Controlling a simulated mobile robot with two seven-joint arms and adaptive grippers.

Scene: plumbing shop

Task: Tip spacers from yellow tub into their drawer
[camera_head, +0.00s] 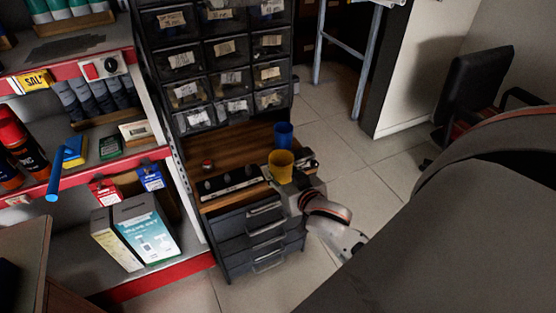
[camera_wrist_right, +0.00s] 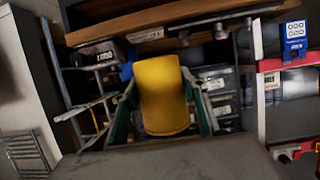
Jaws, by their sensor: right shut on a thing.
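A yellow tub (camera_head: 280,168) is at the right end of the wooden worktop, and looks upright in the head view. My right gripper (camera_wrist_right: 160,88) is shut around its sides, with the green-lined fingers on either side of the tub (camera_wrist_right: 163,95) in the right wrist view. Whether the tub touches the worktop is not clear. Its contents are not visible, so no spacers can be made out. The cabinet of small labelled drawers (camera_head: 222,75) stands above the back of the worktop, and its drawers look shut. My left gripper is not in view.
A blue tub (camera_head: 283,134) stands behind the yellow one on the worktop (camera_head: 232,148). A dark strip with round holes (camera_head: 233,183) lies at the front left. Larger grey drawers (camera_head: 265,232) are below. Stocked red-edged shelves (camera_head: 100,170) stand left; tiled floor (camera_head: 345,140) is open right.

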